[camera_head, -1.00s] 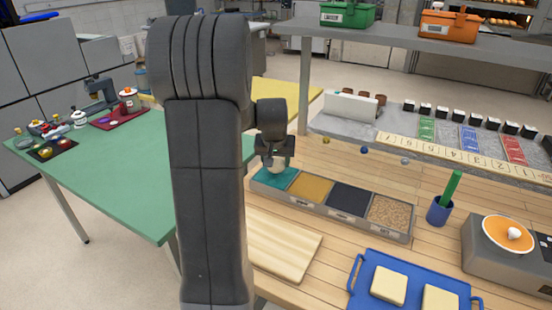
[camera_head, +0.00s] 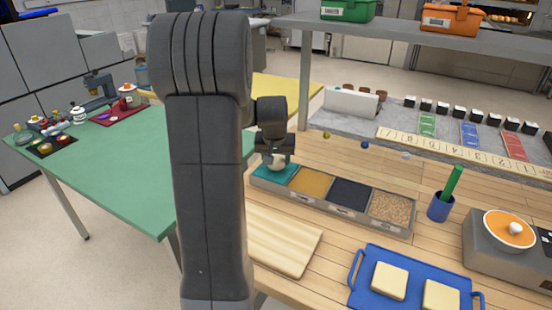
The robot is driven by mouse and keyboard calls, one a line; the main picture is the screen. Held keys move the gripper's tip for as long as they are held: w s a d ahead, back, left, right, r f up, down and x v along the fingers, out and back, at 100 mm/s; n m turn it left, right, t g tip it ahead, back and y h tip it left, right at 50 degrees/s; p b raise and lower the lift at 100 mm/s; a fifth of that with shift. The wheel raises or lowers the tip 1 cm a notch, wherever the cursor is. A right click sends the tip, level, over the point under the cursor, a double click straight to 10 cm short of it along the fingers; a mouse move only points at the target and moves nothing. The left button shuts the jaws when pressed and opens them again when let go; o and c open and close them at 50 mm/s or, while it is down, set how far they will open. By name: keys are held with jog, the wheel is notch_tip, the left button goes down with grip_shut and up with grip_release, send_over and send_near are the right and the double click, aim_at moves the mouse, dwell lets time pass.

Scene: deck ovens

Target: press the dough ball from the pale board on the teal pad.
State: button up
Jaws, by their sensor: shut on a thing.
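My gripper (camera_head: 277,158) points down over the far left end of a long grey tray. It is shut on a pale dough ball (camera_head: 279,162). The ball is at the teal pad (camera_head: 263,174), the leftmost of the tray's sections; I cannot tell whether it touches the pad. My fingers hide part of the ball, and part of the pad is hidden too. The pale board (camera_head: 285,243) lies nearer, below the tray, and its visible part is bare. Its left part is hidden behind my arm.
The tray also has ochre (camera_head: 311,183), dark blue (camera_head: 349,193) and grainy (camera_head: 391,206) sections. A blue tray (camera_head: 372,261) with pale blocks lies at the front. A blue cup (camera_head: 440,207) holds a green stick. A grey shelf (camera_head: 400,30) spans above the back of the table.

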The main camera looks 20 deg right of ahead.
jog(key=shift+f+b, duration=0.35)
jog(key=shift+f, duration=0.15)
dwell(1.2)
jog(key=shift+r, duration=0.1)
jog(key=shift+r+p, duration=2.9)
jog(key=shift+r, duration=1.1)
